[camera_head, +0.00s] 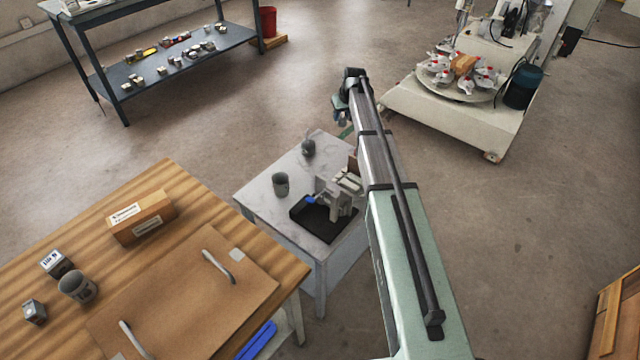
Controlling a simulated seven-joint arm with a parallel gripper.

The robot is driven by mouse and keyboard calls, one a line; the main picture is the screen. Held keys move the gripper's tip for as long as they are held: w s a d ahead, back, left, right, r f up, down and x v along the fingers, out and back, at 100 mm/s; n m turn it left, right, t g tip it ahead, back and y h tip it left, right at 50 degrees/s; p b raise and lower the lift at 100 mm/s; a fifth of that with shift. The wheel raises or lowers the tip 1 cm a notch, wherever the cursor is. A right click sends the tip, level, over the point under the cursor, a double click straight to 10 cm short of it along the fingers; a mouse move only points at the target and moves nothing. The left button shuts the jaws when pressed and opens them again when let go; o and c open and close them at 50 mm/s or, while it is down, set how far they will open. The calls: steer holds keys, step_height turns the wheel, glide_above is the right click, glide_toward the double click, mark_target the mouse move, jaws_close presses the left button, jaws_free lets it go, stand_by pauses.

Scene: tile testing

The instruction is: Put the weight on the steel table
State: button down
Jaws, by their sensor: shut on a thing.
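My arm reaches up from the bottom right and bends down at its far end. My gripper (341,112) hangs there, small and partly hidden by the arm. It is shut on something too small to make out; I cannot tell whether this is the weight. A light grey table (262,199), perhaps the steel table, stands in the middle, just nearer than the gripper. On it are a small dark rounded piece (308,146), perhaps a weight, a dark grey cup-like cylinder (280,184), and a grey device (338,194) on a black base.
A wooden table (190,205) at lower left holds a cardboard box (143,217), a grey cylinder (77,286) and a brown board with handles (180,295). A blue-grey shelved bench (120,80) stands upper left. A white machine (460,115) stands at upper right. Floor between is clear.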

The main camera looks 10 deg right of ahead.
step_height(320, 180, down, 14)
stand_by(0.7)
steer(key=shift+f, duration=0.15)
steer(key=c, duration=0.7)
jaws_free()
steer(key=v, duration=1.2)
